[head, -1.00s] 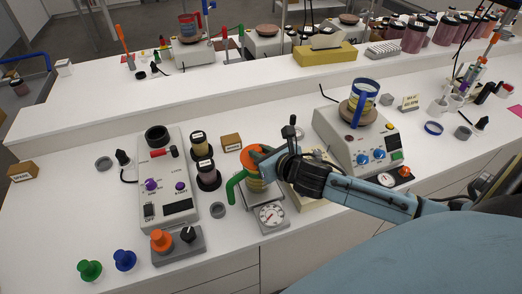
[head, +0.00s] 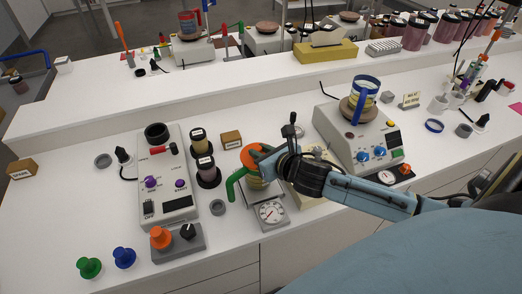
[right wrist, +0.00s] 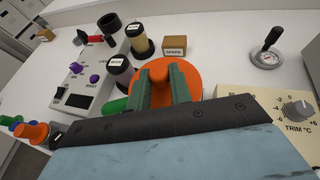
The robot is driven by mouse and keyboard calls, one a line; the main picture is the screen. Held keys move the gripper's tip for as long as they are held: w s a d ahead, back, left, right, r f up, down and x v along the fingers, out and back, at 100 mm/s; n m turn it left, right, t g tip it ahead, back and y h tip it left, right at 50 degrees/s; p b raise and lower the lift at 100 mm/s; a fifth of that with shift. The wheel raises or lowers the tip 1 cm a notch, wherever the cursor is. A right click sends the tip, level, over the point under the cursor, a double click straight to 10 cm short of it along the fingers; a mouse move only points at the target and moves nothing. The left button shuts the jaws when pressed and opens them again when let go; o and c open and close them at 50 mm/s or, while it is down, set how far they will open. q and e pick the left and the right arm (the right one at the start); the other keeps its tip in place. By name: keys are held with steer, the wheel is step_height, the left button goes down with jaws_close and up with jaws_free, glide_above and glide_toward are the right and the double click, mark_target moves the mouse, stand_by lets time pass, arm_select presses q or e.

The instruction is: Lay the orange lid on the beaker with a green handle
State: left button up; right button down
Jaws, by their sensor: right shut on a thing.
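The orange lid (head: 252,153) is at the top of the beaker with a green handle (head: 235,183), which stands on a small scale with a round dial (head: 271,212). My right gripper (head: 262,156) is shut on the lid from above. In the right wrist view the two green fingers (right wrist: 162,86) cover part of the lid (right wrist: 192,70), and the green handle (right wrist: 114,106) shows to their left. Whether the lid touches the rim all round cannot be told. My left gripper is not in view.
Left of the beaker are two lidded jars (head: 207,170), a grey control box (head: 165,185) and a small grey ring (head: 218,207). Green (head: 89,267) and blue (head: 124,258) knobbed pieces lie at the front left. A hotplate (head: 357,140) with a blue-handled beaker (head: 364,92) stands at right.

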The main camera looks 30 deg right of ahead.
steer(key=shift+f, duration=0.5)
steer(key=c, duration=1.2)
jaws_free()
step_height(320, 180, up, 4)
steer(key=p, duration=0.4)
steer(key=shift+r+p, duration=0.2)
steer(key=shift+p, duration=0.1)
steer(key=shift+r, duration=0.85)
